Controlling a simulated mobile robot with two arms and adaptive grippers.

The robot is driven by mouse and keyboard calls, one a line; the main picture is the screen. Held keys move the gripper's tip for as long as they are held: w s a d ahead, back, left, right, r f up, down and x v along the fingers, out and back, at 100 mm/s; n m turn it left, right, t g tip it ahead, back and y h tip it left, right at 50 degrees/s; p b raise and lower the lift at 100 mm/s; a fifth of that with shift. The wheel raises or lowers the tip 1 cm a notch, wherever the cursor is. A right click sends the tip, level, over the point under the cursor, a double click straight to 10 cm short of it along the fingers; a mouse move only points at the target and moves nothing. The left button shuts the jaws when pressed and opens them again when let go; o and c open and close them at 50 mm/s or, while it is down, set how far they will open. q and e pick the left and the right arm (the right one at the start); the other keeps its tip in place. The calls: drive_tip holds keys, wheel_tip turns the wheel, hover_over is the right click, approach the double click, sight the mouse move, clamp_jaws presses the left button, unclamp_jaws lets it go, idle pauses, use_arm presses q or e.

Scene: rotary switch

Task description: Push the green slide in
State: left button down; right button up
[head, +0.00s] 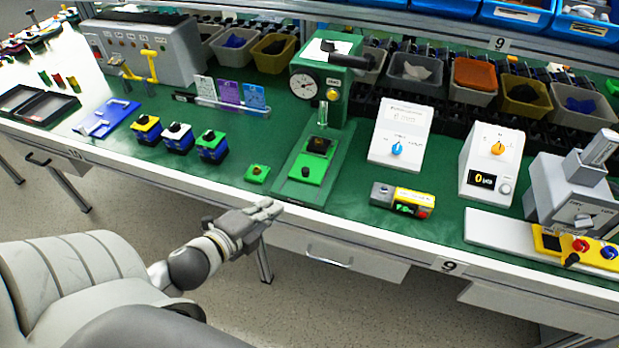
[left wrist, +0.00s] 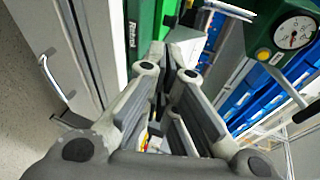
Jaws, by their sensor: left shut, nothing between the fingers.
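The green slide (head: 305,168) lies on the dark green base of the green press (head: 330,75), with a black knob near its front end and a dark part with an amber spot near its back end. My left gripper (head: 272,207) is shut and empty, just in front of the table edge, to the lower left of the slide and apart from it. In the left wrist view its fingers (left wrist: 165,62) are together, pointing toward a green surface. The press with its dial also shows at the upper right there (left wrist: 280,40). My right gripper is not in view.
A small green block (head: 257,174) sits left of the press base. Blue, white and green switch blocks (head: 178,138) stand further left. A yellow and grey button box (head: 402,200) lies to the right. Drawers (head: 340,255) are under the table edge.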

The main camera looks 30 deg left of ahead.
use_arm(q)
drive_tip(key=p, duration=0.1)
approach(307, 169)
drive_tip(key=w+f, duration=0.1)
drive_tip(key=w, duration=0.1)
drive_tip(key=w+d+f, duration=0.1)
drive_tip(key=f, duration=0.1)
drive_tip(key=shift+w, duration=0.4)
drive_tip(key=shift+w+d, duration=0.1)
drive_tip(key=shift+w, duration=0.6)
drive_tip(key=w, duration=0.2)
drive_tip(key=w+a, duration=0.1)
drive_tip(key=w, duration=0.1)
drive_tip(key=shift+r, duration=0.1)
drive_tip(key=shift+s, duration=0.1)
